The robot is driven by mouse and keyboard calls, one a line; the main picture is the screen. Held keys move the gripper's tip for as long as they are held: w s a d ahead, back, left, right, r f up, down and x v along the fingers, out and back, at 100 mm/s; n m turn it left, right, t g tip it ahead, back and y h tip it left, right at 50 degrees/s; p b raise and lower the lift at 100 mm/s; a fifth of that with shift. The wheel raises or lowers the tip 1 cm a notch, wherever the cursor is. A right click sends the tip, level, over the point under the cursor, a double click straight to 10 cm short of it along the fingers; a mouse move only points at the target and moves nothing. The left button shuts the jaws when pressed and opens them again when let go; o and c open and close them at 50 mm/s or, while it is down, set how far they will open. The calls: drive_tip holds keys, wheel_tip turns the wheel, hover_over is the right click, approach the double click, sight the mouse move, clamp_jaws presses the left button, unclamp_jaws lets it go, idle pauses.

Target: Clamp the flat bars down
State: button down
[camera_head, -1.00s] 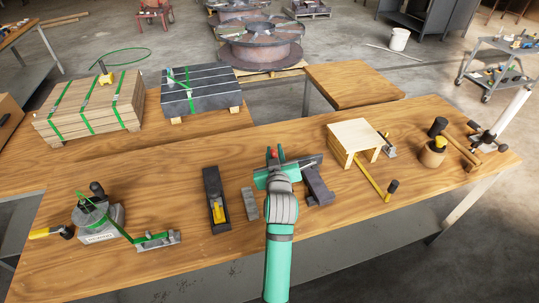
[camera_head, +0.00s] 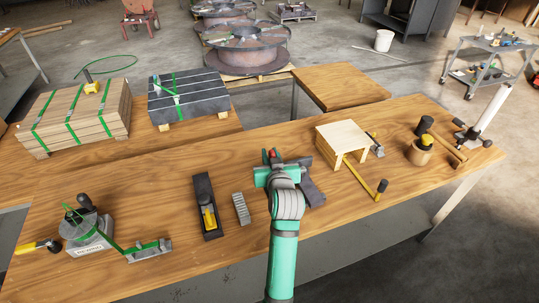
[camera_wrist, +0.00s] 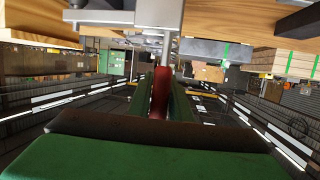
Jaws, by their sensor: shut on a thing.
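My gripper (camera_head: 272,170) is over the middle of the front bench. In the wrist view its green fingers (camera_wrist: 160,95) are shut on an upright red handle (camera_wrist: 159,88). A red tip (camera_head: 272,154) shows at the gripper in the head view. A grey metal clamp part (camera_wrist: 130,18) stands beyond the handle. A dark grey metal piece (camera_head: 312,192) shows to the right of my gripper, partly hidden by it. I cannot tell from these frames how the clamp meets the flat bars.
A grey ribbed block (camera_head: 241,208) and a dark tray (camera_head: 206,200) lie left of my gripper. A strapping tool (camera_head: 88,228) stands at the far left. Strapped stacks (camera_head: 85,108) are behind.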

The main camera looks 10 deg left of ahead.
drive_tip(key=c, duration=1.6)
unclamp_jaws()
drive_tip(key=v, duration=1)
drive_tip(key=shift+s+d, duration=0.2)
drive_tip(key=shift+s, duration=0.2)
drive_tip(key=shift+w, duration=0.1)
